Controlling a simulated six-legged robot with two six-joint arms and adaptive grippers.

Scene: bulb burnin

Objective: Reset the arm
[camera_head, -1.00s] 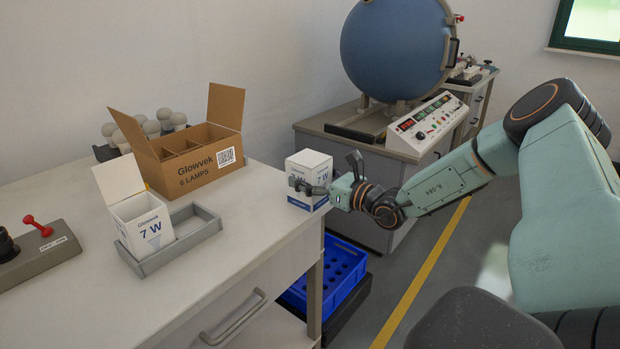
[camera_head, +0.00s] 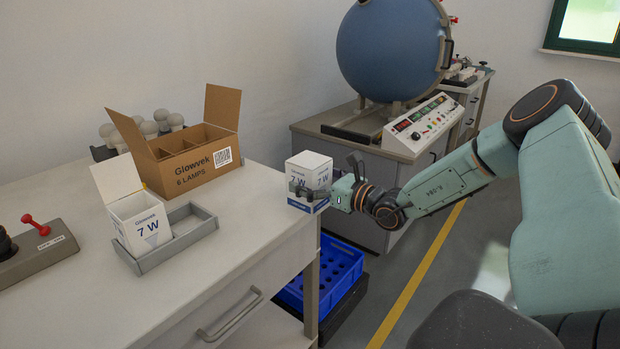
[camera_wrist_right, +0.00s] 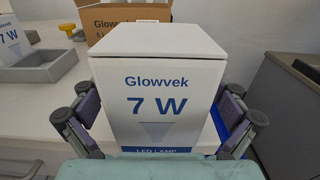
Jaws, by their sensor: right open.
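A closed white box marked Glowvek 7 W (camera_head: 309,172) stands upright at the bench's right edge; it fills the middle of the right wrist view (camera_wrist_right: 160,85). My right gripper (camera_head: 333,178) is open, with one finger on either side of this box. The wrist view shows its two fingers (camera_wrist_right: 160,120) spread, with a gap beside the box's left face; contact on the right is hard to tell. My right arm (camera_head: 450,185) reaches in from the right. My left gripper is not in view.
An open white 7 W box (camera_head: 138,222) stands in a grey tray (camera_head: 195,232) on the bench (camera_head: 90,285). Behind are a Glowvek carton (camera_head: 190,165) and several bulbs (camera_head: 160,122). A blue crate (camera_head: 335,270) sits below; a control panel (camera_head: 420,125) stands beyond.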

